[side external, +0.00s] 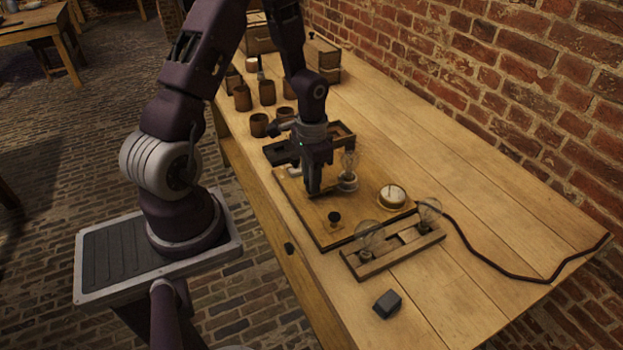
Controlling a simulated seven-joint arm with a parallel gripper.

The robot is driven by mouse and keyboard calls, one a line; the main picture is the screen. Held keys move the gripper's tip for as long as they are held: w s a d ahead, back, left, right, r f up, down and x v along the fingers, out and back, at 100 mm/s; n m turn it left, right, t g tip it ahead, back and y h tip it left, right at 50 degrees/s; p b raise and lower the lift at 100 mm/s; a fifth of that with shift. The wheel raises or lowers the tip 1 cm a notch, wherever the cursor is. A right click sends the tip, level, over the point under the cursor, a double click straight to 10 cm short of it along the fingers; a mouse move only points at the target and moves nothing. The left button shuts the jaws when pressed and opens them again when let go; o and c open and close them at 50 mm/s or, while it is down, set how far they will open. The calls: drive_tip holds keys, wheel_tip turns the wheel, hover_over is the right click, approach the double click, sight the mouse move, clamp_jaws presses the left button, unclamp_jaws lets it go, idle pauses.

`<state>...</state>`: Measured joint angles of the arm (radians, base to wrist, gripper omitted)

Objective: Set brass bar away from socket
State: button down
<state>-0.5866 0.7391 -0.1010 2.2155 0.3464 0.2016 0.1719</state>
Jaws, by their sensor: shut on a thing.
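My gripper (314,190) points down over the wooden board (308,222), left of the lamp socket. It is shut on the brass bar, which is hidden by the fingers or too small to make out. The socket (347,184) is a pale round base on the board with a clear glass bulb (349,161) upright above it. My fingertips are close beside the socket; I cannot tell whether they touch the board.
A round white dial (391,196) and a black knob (334,217) sit on the board. A wooden rack (391,253) with glass bulbs stands in front, near a dark block (387,304). Several brown jars (267,92) stand behind. A cable (490,261) crosses the right; the table's right side is mostly clear.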

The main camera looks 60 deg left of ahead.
idle(0.6)
drive_tip(key=shift+s, duration=1.3)
drive_tip(key=c, duration=1.2)
unclamp_jaws()
drive_tip(key=shift+c, duration=0.2)
drive_tip(key=shift+w+r, duration=0.1)
drive_tip(key=shift+r, duration=0.35)
wheel_tip(320, 180, up, 6)
drive_tip(key=shift+r, duration=0.2)
